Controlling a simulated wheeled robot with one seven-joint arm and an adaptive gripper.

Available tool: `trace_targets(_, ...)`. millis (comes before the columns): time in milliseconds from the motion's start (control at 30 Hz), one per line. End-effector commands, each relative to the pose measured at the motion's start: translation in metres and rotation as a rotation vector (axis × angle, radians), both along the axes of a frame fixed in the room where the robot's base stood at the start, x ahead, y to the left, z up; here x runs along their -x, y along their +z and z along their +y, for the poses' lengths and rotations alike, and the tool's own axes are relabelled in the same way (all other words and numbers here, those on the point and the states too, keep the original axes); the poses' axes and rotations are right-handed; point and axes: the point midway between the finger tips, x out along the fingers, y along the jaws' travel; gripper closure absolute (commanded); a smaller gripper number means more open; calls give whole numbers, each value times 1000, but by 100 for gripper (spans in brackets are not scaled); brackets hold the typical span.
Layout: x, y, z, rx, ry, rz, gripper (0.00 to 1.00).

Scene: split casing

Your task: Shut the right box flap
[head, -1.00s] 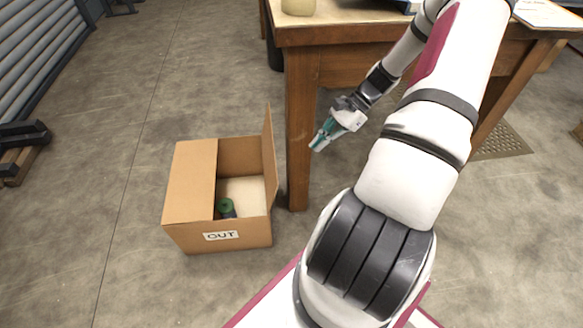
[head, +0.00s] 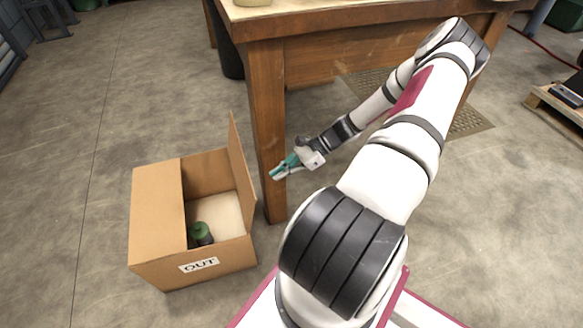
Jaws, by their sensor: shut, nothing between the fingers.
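A cardboard box (head: 222,258) labelled OUT stands on the floor at the lower left. Its left flap (head: 156,210) lies shut over the left half. Its right flap (head: 239,174) stands upright along the right edge, leaving the right half open. A dark can with a green top (head: 201,233) sits inside, partly hidden by the left flap. My gripper (head: 272,175), with teal fingers, is shut and empty to the right of the right flap, apart from it in the picture. It shows in front of the table leg and points left toward the flap.
A wooden table (head: 330,21) stands behind, and its front leg (head: 264,110) rises close to the right of the box. A dark bin (head: 224,45) stands behind that leg. A pallet (head: 560,108) lies at the far right. The floor left of the box is clear.

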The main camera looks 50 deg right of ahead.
Motion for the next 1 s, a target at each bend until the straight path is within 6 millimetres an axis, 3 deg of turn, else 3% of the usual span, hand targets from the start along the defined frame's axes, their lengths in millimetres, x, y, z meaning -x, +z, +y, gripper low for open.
trace_targets(100, -12, -14, 17, -4, 3, -2, 100)
trace_targets(400, -31, -3, 43, 0, 1, 0, 100)
trace_targets(1000, -33, 1, 42, 16, 2, 10, 100)
